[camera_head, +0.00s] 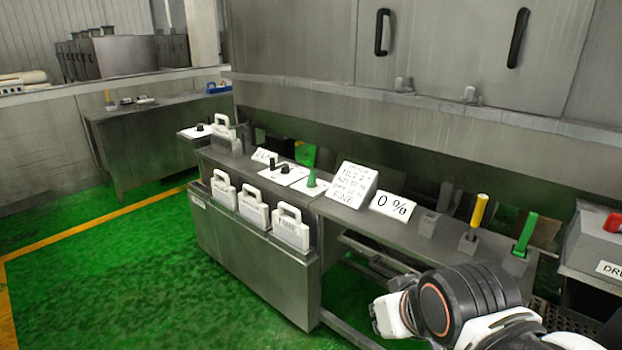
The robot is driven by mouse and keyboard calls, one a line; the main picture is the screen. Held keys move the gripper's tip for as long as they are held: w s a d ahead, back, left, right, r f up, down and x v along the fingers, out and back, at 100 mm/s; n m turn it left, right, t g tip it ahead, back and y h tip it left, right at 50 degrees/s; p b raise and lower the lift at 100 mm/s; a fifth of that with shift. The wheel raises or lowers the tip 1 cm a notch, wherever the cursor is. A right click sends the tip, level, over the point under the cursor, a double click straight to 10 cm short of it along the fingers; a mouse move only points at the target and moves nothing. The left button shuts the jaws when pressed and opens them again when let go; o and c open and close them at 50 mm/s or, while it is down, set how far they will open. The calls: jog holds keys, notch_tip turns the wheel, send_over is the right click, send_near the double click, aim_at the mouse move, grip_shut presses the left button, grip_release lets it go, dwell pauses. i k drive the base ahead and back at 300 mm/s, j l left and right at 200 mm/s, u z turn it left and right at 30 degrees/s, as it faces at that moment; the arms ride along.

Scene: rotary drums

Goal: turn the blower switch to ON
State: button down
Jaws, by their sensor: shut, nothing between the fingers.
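No switch in view carries a label I can read as blower, so I cannot tell which one it is. Black knobs sit on a white panel (284,172) on the steel bench, left of a green handle (311,179). Another black knob sits on a small white plate (196,131) at the bench's far left end. Their settings are too small to read. My arm shows at the lower right, in front of the bench. Its gripper fingers cannot be made out in this view.
White handled boxes (253,208) hang along the bench front. A text sign (352,184) and a "0 %" sign (392,205) stand on top. A yellow lever (478,212), a green lever (526,234) and a red knob (613,222) are right. The green floor at left is clear.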

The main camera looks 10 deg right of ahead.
aim_at(311, 183)
jog(key=i+j, duration=0.1)
jog(key=j, duration=0.35)
jog(key=i+j, duration=0.1)
jog(key=j, duration=0.3)
jog(key=i+j+z, duration=0.1)
jog(key=i+j, duration=0.15)
jog(key=i, duration=0.25)
jog(key=i+j, duration=0.35)
jog(key=i, duration=0.15)
jog(key=i+l+z, duration=0.15)
jog(key=i+l, duration=0.95)
jog(key=i, duration=0.15)
